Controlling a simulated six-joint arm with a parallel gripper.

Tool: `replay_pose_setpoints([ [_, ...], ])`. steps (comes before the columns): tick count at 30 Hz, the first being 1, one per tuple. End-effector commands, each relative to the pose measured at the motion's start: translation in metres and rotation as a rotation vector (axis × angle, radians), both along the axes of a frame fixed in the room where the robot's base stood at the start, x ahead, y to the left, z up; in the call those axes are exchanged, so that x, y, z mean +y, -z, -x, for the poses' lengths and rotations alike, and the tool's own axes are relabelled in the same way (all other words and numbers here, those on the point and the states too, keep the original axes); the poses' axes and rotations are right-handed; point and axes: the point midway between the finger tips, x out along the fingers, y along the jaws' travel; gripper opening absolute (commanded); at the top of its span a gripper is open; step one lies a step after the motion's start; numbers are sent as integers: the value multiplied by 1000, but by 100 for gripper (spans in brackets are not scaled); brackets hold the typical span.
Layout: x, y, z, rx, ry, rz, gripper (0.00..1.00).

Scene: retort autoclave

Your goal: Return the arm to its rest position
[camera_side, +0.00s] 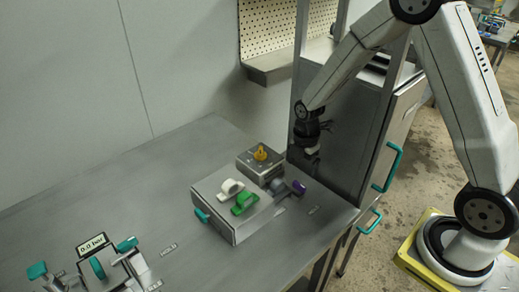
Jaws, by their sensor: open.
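My gripper (311,150) is at the end of my white arm, in the upper right part of the side view. It points down in front of the dark cabinet, above and to the right of the grey box with the yellow knob. It is open; I see nothing held in it. The gripper is small and dark against the cabinet, so its fingers are hard to make out. It is apart from the things on the bench.
A metal bench (150,190) carries a box (236,222) with white and green parts, and a smaller box (252,168) with a yellow knob (260,153). A gauge (91,245) reading 0.0 bar stands front left. The cabinet (345,140) has teal handles. The bench's left middle is clear.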

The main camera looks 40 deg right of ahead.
Motion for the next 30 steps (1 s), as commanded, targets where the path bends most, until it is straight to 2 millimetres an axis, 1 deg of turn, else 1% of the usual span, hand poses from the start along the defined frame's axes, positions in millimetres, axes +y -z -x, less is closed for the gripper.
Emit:
replay_pose_setpoints([
  [5,2,-4,3,-7,43,1,100],
  [11,7,-16,10,-28,178,1,100],
  [20,19,-42,33,-80,523,-15,100],
  [30,33,-68,67,-139,975,-65,100],
])
